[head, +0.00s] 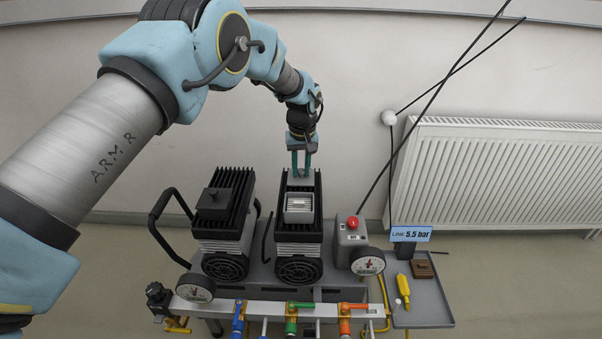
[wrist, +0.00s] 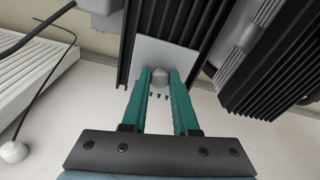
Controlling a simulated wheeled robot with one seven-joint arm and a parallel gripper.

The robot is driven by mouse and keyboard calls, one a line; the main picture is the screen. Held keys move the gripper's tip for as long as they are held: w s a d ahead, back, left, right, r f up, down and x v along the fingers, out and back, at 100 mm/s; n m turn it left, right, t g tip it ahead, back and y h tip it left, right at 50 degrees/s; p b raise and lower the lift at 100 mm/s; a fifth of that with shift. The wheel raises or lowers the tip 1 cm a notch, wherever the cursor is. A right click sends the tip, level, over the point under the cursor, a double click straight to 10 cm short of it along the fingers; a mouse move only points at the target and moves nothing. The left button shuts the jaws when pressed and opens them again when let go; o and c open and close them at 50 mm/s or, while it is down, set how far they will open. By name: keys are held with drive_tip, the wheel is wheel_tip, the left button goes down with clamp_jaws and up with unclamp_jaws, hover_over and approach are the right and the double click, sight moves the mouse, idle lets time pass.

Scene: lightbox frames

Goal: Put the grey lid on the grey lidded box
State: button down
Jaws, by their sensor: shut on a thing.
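The grey lid (wrist: 175,55) is a flat plate with a rounded knob (wrist: 159,76). My gripper (wrist: 160,80) is shut on this knob in the wrist view. In the head view, my gripper (head: 301,168) points down over the back part of the right black-finned compressor. The lid (head: 300,181) is partly visible under the fingertips there. The grey box (head: 299,217) sits on the same compressor, nearer the camera than the gripper, with a lighter top face. The lid appears behind the box, not over it. The gap under the lid cannot be told.
A left finned compressor (head: 233,195) carries a dark box with a knobbed lid (head: 213,201). A control box with a red button (head: 353,222) stands to the right, near gauges and coloured valves. A radiator (head: 495,175) is on the wall.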

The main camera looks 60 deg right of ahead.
sight(302, 171)
wheel_tip(302, 171, up, 10)
drive_tip(key=f, duration=0.1)
drive_tip(key=s+a+r+p, duration=0.1)
drive_tip(key=s+a+p, duration=0.7)
drive_tip(key=a+p, duration=0.35)
drive_tip(key=shift+w+a+f+b, duration=0.1)
drive_tip(key=shift+w+f+b, duration=0.05)
drive_tip(key=shift+f+b, duration=1.2)
drive_tip(key=shift+w+a+f+b, duration=0.1)
drive_tip(key=shift+f+b, duration=0.9)
drive_tip(key=shift+f, duration=0.55)
drive_tip(key=shift+f, duration=0.15)
drive_tip(key=c, duration=0.6)
unclamp_jaws()
drive_tip(key=shift+o, duration=0.3)
